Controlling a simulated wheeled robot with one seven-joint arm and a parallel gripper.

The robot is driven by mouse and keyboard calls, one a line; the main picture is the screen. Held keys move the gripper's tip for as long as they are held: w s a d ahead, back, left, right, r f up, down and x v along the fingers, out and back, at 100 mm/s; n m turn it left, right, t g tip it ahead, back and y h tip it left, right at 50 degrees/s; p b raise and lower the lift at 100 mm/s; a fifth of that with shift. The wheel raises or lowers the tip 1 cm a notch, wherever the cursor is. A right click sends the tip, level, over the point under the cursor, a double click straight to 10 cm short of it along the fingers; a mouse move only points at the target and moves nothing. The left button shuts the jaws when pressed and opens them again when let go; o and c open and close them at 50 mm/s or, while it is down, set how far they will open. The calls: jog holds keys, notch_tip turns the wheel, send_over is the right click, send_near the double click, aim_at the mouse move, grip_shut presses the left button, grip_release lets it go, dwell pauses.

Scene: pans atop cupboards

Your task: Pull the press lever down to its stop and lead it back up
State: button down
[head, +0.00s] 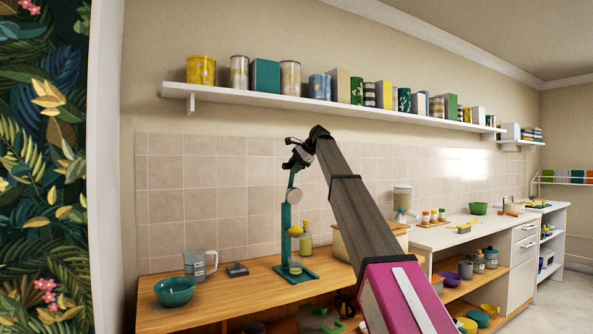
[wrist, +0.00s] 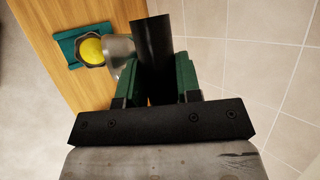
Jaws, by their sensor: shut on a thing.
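The green press (head: 287,215) stands on the wooden counter, with its base plate (wrist: 66,47) also in the wrist view. A yellow lemon half (head: 295,231) sits in its cup, and the lemon (wrist: 89,49) shows from above in the wrist view. A grey dome (head: 303,196) hangs above the lemon, clear of it. A glass (head: 295,266) stands under the cup. My gripper (head: 294,160) is high at the top of the press. In the wrist view my gripper (wrist: 158,82) is shut on the black press lever (wrist: 154,45), between its green fingers. The lever is raised.
A teal bowl (head: 174,291), a measuring jug (head: 199,266) and a small dark block (head: 237,269) stand left of the press. The tiled wall is behind; a loaded shelf (head: 330,105) hangs above.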

jog(key=shift+w+a+r, duration=0.15)
jog(key=shift+w+a, duration=0.1)
jog(key=shift+w, duration=0.05)
jog(key=c, duration=0.8)
grip_release()
jog(key=shift+s+d+r, duration=0.1)
jog(key=shift+d, duration=0.1)
jog(key=v, duration=1)
jog(key=shift+s+d, duration=0.1)
